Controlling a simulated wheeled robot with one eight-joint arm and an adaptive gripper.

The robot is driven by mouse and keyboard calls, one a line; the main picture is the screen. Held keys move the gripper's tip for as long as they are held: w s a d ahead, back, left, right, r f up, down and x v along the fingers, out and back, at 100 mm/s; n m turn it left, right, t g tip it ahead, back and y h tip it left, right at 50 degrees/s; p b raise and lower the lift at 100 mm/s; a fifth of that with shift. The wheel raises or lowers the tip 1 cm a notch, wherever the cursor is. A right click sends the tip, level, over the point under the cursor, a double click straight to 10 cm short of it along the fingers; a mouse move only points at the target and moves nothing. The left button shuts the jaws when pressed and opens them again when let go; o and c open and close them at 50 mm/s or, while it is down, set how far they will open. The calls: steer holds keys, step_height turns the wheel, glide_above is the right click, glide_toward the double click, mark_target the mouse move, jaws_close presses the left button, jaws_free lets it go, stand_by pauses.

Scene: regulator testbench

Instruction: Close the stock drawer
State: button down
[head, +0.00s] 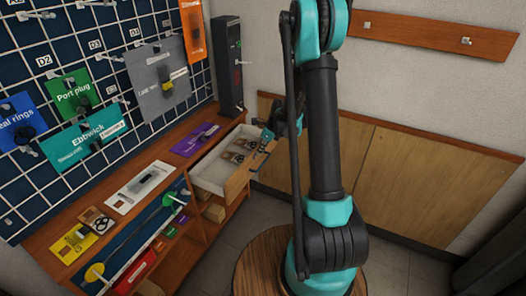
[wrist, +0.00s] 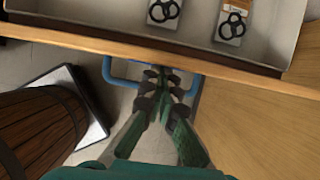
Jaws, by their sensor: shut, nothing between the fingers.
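The stock drawer (head: 213,178) is pulled out from the wooden bench in the head view. Its pale tray (wrist: 273,48) holds a few small cards with black ring-shaped parts (wrist: 165,10). A blue bar handle (wrist: 122,82) shows at the drawer's wooden front (wrist: 60,34) in the wrist view. My gripper (wrist: 162,78) is shut and empty, with its fingertips at the handle, just outside the drawer front. The fingers overlap the handle in the picture; I cannot tell whether they touch it. In the head view my gripper (head: 268,135) is small and partly hidden by my arm.
A pegboard (head: 60,65) with hanging packets stands behind the bench (head: 50,236). A tall black box (head: 229,65) stands at the bench's far end. Wood panelling (head: 400,190) lines the right wall. Open floor (head: 385,268) lies below it.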

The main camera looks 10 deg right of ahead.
steer(key=w+a, duration=1.1)
steer(key=a, duration=0.4)
steer(key=shift+w+a, duration=0.25)
steer(key=shift+a, duration=0.1)
steer(key=shift+a+r, duration=0.1)
